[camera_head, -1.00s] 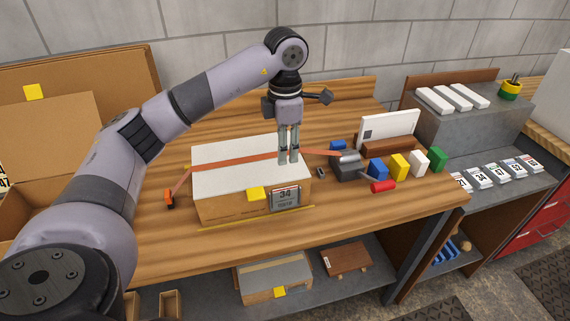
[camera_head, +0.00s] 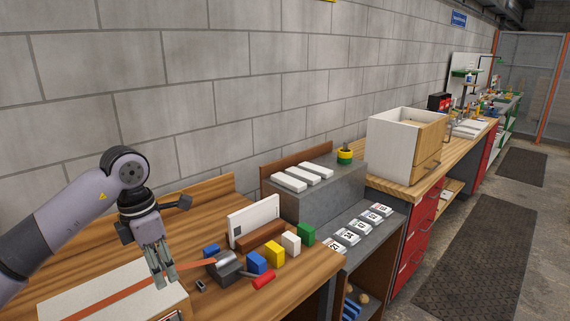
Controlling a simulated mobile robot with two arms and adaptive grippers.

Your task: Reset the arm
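My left gripper (camera_head: 165,282) hangs from the arm coming in at the left of the head view. Its fingers point down, close together, over the right part of a white-topped box (camera_head: 85,290) with an orange strap (camera_head: 110,298) across it. I cannot tell whether the fingertips touch the strap or whether they are fully shut. A grey ratchet tool with a red handle (camera_head: 263,282) lies just right of the box at the strap's end. My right gripper is not in view.
Blue, yellow, white and green blocks (camera_head: 274,254) stand right of the tool, before a white panel (camera_head: 254,221). A grey stepped shelf (camera_head: 325,197) holds white bars and numbered tags (camera_head: 357,228). A drawer unit (camera_head: 398,145) and aisle mats lie farther right.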

